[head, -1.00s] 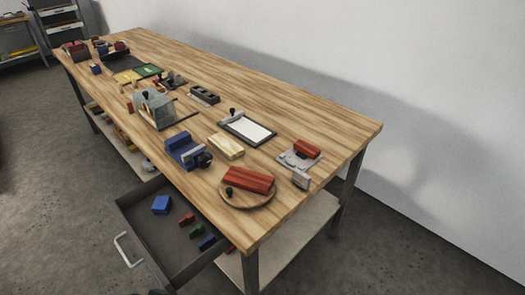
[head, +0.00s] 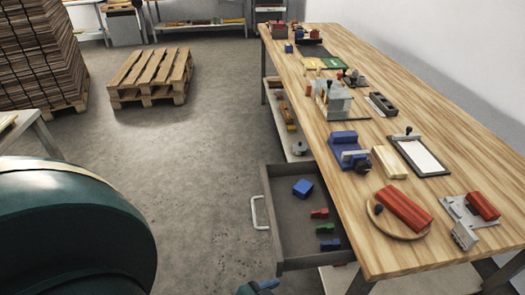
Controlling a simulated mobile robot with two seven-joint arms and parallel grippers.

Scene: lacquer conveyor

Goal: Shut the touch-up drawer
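The touch-up drawer (head: 311,261) is a dark grey drawer pulled well out from under the near part of the wooden workbench. Its pale bar handle (head: 255,213) is on the front panel, facing left. A blue block (head: 302,188) lies inside, with a small red piece (head: 319,213), a green piece (head: 324,228) and another blue piece (head: 330,244). Neither of my grippers can be made out. A large dark teal part of my own body fills the lower left, and a small teal and blue part shows at the bottom edge, too cut off to identify.
The workbench top (head: 345,60) carries a blue vise (head: 346,150), a clipboard (head: 420,157) and a round board (head: 381,223) with a red block. A wooden pallet (head: 150,75) and stacked brown sheets (head: 35,50) stand at the back left. The floor left of the drawer is clear.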

